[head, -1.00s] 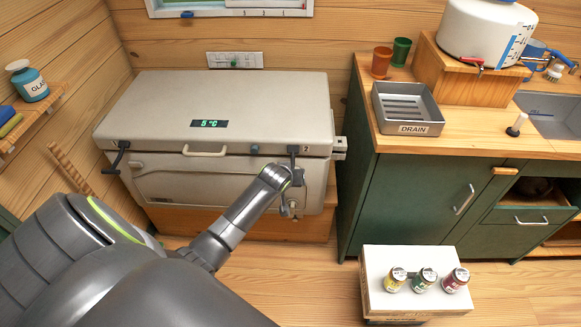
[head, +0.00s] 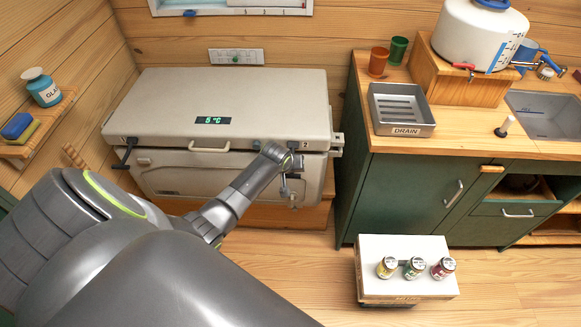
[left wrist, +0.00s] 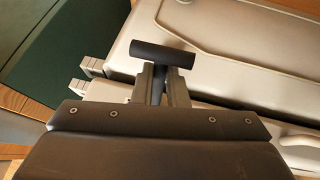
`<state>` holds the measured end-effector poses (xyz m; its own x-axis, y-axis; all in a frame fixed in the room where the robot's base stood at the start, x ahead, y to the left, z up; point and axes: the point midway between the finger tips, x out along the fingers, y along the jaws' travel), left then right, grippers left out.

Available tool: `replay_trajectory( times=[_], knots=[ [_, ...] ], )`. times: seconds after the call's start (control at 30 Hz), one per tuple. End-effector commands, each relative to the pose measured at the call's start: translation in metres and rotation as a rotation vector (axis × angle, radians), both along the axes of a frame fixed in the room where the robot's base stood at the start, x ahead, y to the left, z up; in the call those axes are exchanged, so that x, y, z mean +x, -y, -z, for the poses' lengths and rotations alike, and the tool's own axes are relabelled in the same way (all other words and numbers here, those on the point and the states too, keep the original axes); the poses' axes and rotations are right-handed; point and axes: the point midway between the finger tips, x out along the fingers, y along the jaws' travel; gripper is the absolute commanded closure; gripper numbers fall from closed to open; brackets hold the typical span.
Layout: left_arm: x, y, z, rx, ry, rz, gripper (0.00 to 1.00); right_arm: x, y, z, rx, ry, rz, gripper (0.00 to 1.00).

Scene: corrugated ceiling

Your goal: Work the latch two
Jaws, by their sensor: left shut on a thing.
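The cooler box (head: 222,100) stands against the back wall with its lid down. Latch two, at the right of its front edge near the mark "2", is mostly hidden behind my left wrist in the head view. In the left wrist view latch two (left wrist: 163,53) shows as a black T-shaped handle. My left gripper (left wrist: 159,78) is shut on its stem, with the crossbar just beyond the fingertips. In the head view the left gripper (head: 289,186) is small and partly hidden. Latch one (head: 124,153) is a black lever at the left of the front edge. My right gripper is not in view.
A lid handle (head: 209,149) sits at the middle of the cooler's front. A green counter (head: 405,195) stands close on the right. A white box (head: 400,285) with several small jars is on the floor at front right. A wall shelf (head: 40,125) is on the left.

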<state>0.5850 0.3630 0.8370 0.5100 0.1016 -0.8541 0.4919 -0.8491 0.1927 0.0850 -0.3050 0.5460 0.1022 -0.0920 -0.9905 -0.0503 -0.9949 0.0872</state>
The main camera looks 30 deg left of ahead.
Motion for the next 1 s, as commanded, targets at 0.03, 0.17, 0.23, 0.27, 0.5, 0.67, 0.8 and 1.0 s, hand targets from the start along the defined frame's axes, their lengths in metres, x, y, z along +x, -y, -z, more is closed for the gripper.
replay_trajectory(
  times=[0.03,0.17,0.23,0.27,0.5,0.67,0.8,1.0],
  knots=[
    [0.0033,-0.0009,-0.0043,0.005,0.012,0.002,1.0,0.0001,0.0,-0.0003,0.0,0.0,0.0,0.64],
    [0.0035,-0.001,-0.0046,0.005,0.012,0.002,1.0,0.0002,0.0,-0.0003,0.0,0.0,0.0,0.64],
    [0.0036,-0.001,-0.0047,0.005,0.013,0.002,1.0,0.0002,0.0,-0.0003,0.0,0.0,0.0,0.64],
    [0.0036,-0.0011,-0.0047,0.005,0.013,0.002,1.0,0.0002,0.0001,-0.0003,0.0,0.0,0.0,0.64],
    [0.004,-0.0011,-0.0051,0.006,0.014,0.003,1.0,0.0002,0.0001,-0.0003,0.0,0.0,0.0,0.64],
    [0.0042,-0.0011,-0.0053,0.006,0.014,0.003,1.0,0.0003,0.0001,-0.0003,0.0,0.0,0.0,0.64],
    [0.0042,-0.0012,-0.0054,0.007,0.014,0.002,1.0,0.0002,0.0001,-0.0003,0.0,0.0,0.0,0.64],
    [0.0043,-0.0013,-0.0055,0.007,0.014,0.002,0.86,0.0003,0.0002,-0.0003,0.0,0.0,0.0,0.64]
  ],
)
